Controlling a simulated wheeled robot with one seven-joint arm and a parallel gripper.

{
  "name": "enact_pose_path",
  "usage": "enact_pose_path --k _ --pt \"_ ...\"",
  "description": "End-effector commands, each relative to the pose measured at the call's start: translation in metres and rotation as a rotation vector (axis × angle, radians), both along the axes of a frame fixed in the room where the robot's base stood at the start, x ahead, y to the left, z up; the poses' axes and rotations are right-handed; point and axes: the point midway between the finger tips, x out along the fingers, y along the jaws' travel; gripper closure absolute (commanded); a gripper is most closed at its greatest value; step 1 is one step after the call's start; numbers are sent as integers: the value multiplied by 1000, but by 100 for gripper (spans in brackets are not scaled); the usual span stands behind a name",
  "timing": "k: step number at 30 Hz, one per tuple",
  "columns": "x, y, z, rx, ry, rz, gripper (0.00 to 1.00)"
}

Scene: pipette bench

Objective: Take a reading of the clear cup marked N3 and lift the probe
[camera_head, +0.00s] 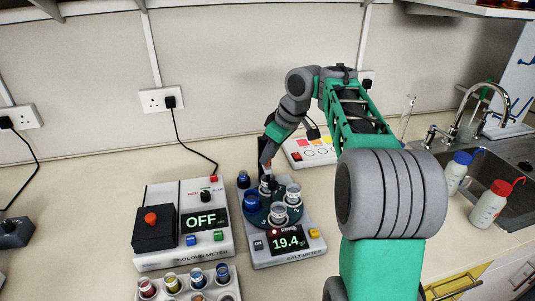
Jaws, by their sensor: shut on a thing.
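The salt meter (287,257) stands on the bench, its display (288,242) lit with 19.4 and a red light on near the word RINSE. On its round dark turntable (262,217) stand clear cups, one at the front (278,213) and one at the right (293,192), and a blue cup (252,200). A 3 shows on the turntable's front left; I cannot read which cup is N3. My gripper (266,180) points down at the back of the turntable, shut on a thin thing, probably the probe. Its tip is hidden among the cups.
The colour meter (184,256), reading OFF, stands close on the left. A rack (189,286) of coloured vials is in front of it. Wash bottles (490,204) and a sink are at right.

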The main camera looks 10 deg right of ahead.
Motion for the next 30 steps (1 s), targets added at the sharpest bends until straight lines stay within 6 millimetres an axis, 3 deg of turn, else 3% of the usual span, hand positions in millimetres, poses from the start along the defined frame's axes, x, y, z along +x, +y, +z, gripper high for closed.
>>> enact_pose_path --k 22,30 --pt "0 0 3 0 -2 1 100" --pt "0 0 44 0 -3 0 100"
